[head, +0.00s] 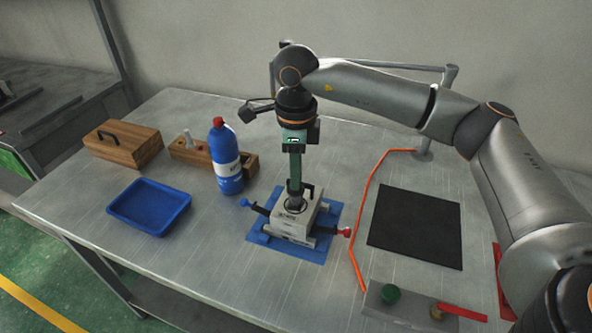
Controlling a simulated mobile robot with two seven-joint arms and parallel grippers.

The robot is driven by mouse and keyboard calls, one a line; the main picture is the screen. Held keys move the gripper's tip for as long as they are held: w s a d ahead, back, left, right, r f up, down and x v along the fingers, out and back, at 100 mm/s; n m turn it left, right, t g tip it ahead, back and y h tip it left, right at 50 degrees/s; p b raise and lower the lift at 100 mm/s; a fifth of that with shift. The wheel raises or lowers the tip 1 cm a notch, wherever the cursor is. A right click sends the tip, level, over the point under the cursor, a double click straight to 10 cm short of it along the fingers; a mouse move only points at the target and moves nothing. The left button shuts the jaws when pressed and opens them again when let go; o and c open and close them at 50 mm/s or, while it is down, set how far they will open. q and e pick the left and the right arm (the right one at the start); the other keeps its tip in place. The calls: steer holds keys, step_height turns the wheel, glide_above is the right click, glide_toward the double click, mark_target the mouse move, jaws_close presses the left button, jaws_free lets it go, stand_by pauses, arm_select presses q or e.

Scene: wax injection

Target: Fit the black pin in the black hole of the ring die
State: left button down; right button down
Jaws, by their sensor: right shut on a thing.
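The ring die (296,217) is a pale block with dark lettering on its front, standing on a blue mat (312,251) near the middle of the table. My right gripper (295,188) comes straight down over the die's top and is shut on a dark piece, which looks like the black pin; the fingers hide most of it. I cannot tell whether its lower end is in a hole. A small black upright part (308,190) shows just right of the fingers. My left gripper is out of view.
A blue bottle (226,165), a wooden holder (185,152), a wooden box (122,142) and a blue tray (150,206) stand left. A black pad (416,227) and orange cord (361,210) lie right.

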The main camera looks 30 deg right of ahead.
steer(key=shift+f+b, duration=1.65)
steer(key=shift+f, duration=0.65)
steer(key=c, duration=0.6)
jaws_free()
steer(key=shift+r, duration=0.1)
steer(key=shift+c, duration=0.2)
step_height(320, 180, up, 13)
steer(key=shift+s+f, duration=0.1)
steer(key=shift+f, duration=0.1)
